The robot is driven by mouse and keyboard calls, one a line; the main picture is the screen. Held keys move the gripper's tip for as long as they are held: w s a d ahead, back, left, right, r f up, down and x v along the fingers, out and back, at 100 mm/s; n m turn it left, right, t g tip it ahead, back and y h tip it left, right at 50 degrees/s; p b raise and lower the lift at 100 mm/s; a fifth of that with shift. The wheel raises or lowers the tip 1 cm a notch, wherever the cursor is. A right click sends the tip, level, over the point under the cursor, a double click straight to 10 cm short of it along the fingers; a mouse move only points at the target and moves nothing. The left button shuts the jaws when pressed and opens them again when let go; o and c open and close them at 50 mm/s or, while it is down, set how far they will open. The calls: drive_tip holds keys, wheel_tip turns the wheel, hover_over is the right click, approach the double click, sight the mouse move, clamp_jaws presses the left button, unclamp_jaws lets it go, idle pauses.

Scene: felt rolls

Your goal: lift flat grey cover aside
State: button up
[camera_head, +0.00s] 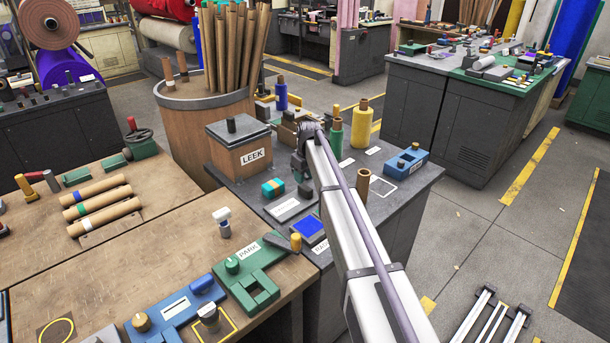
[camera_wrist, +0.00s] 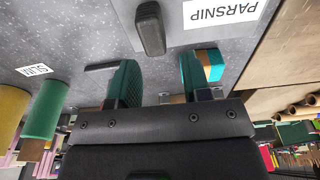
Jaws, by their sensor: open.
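A flat grey plate (camera_head: 288,209) with a white label lies on the dark grey counter, in front of my gripper. In the wrist view a white PARSNIP label (camera_wrist: 222,12) shows beside a dark upright knob (camera_wrist: 150,28). The knob is beyond my fingertips, apart from them; I cannot tell whether it stands on the plate. My gripper (camera_wrist: 157,72) is open and empty, its two green pads apart; in the head view it is partly hidden by my arm. A second grey cover (camera_head: 228,132) with a black knob sits on the wooden LEEK box (camera_head: 238,158).
A teal-and-orange block (camera_head: 273,187) lies close to the plate, near one finger in the wrist view (camera_wrist: 212,65). A blue pad (camera_head: 307,228), a brown tube (camera_head: 363,186), green (camera_head: 335,138) and yellow (camera_head: 362,123) spools and a blue fixture (camera_head: 407,162) crowd the counter.

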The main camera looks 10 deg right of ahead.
drive_tip(key=shift+o, duration=0.4)
drive_tip(key=o, duration=0.5)
wheel_tip(320, 180, up, 11)
drive_tip(key=s+p, duration=0.1)
drive_tip(key=p, duration=0.9)
drive_tip(key=shift+d+f+p, duration=0.15)
drive_tip(key=shift+d+p, duration=0.2)
drive_tip(key=shift+p, duration=0.05)
